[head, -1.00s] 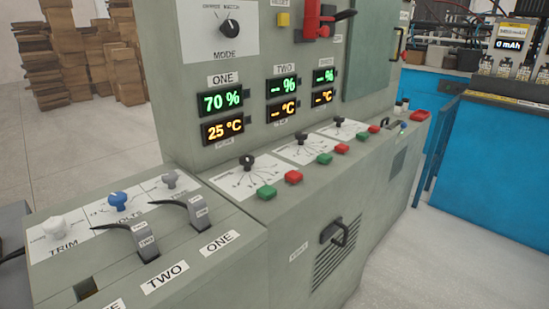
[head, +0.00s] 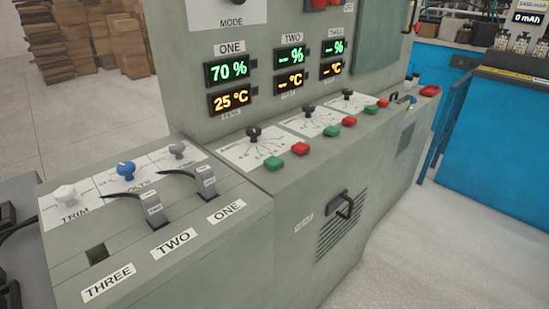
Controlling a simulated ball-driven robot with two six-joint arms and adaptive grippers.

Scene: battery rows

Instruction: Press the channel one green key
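The channel one green key (head: 273,163) sits on the console's sloping ledge, below the display column labelled ONE (head: 230,47). A red key (head: 301,149) is just right of it, and a black knob (head: 254,133) is behind it on a white dial plate. The ONE displays read 70 % (head: 227,72) and 25 °C (head: 232,99). Neither of my grippers can be made out in the head view, so nothing shows touching the key.
More green keys (head: 332,132) and red keys (head: 349,121) run along the ledge to the right. A handle (head: 343,205) juts from the front panel. Dark unclear shapes are at the left edge. Floor at right is clear.

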